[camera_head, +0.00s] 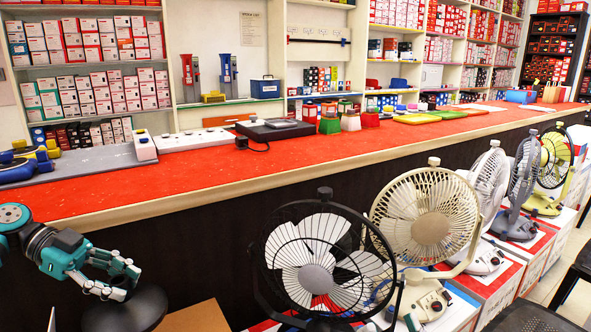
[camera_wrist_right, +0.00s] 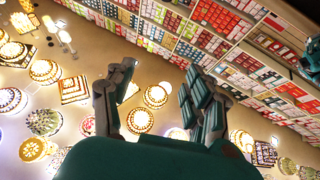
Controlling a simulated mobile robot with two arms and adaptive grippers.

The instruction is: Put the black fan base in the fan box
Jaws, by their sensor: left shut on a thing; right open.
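My left gripper (camera_head: 126,282) is teal and grey, at the lower left of the head view. It is shut on the black fan base (camera_head: 130,315), a dark round disc whose lower part is cut off by the picture's bottom edge. The exact grip point is hard to see. A brown cardboard box (camera_head: 197,318), probably the fan box, shows only a corner or flap just right of the base; its inside is not visible. My right gripper (camera_wrist_right: 162,75) is open and empty in the right wrist view, pointing toward the lamp-covered ceiling and shelves. It is not in the head view.
A long red-topped counter (camera_head: 230,170) with a dark front stands behind the fan base. A black fan (camera_head: 318,262), a cream fan (camera_head: 428,222) and several others stand on boxes to the right. A dark stool (camera_head: 530,318) is at the lower right.

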